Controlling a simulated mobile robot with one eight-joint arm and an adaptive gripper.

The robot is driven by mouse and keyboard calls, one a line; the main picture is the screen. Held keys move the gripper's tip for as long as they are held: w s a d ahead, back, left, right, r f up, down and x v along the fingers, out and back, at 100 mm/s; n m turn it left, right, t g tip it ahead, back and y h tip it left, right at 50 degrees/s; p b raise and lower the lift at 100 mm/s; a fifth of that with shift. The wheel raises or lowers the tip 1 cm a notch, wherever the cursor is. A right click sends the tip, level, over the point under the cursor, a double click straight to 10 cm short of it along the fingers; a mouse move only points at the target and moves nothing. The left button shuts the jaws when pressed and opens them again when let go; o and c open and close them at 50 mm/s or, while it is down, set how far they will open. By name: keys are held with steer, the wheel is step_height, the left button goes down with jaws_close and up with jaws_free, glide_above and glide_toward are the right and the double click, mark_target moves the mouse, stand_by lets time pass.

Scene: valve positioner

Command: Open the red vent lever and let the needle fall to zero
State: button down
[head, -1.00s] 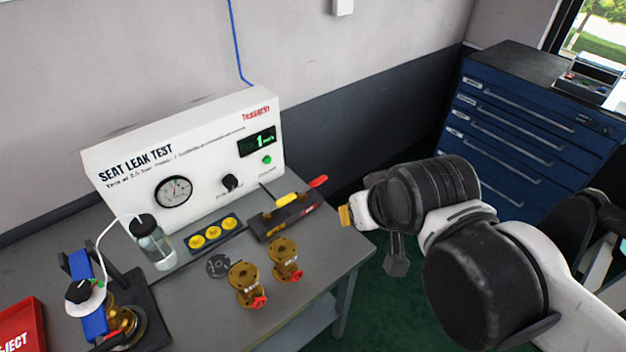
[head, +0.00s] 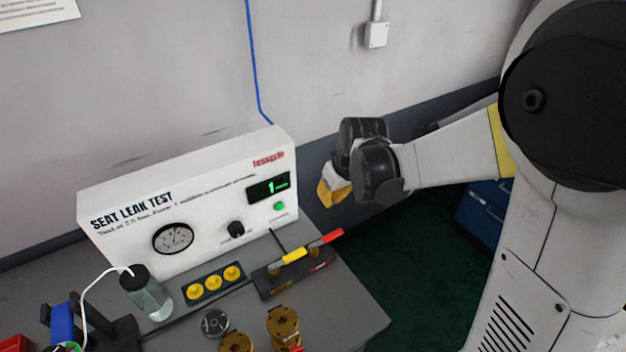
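The red vent lever (head: 332,235) is a red handle at the right end of a black valve block on the bench, slanting up to the right. A yellow lever (head: 295,255) sits just left of it on the same block. The round pressure gauge (head: 173,238) is on the white test panel; its needle is too small to read surely. My gripper (head: 327,195), with yellow at its tip, hangs in the air above the red lever, apart from it. Its fingers are not clear enough to show open or shut.
The white seat leak test panel (head: 190,205) has a green display (head: 268,187) showing 1, a green button and a black knob (head: 236,229). Yellow discs (head: 213,283), a bottle (head: 147,293) and brass valves (head: 283,322) stand on the bench. A blue cabinet (head: 481,212) is behind my arm.

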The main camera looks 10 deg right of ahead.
mark_target(326, 239)
steer(key=shift+w+d+f, duration=0.1)
steer(key=shift+w+f, duration=0.7)
steer(key=shift+w, duration=0.05)
steer(key=b+x, duration=0.4)
steer(key=x, duration=0.7)
steer(key=s, duration=0.1)
steer(key=s+d, duration=0.1)
steer(key=s, duration=0.1)
steer(key=s+r+b, duration=0.1)
steer(key=shift+s+d, duration=0.15)
steer(key=shift+s, duration=0.05)
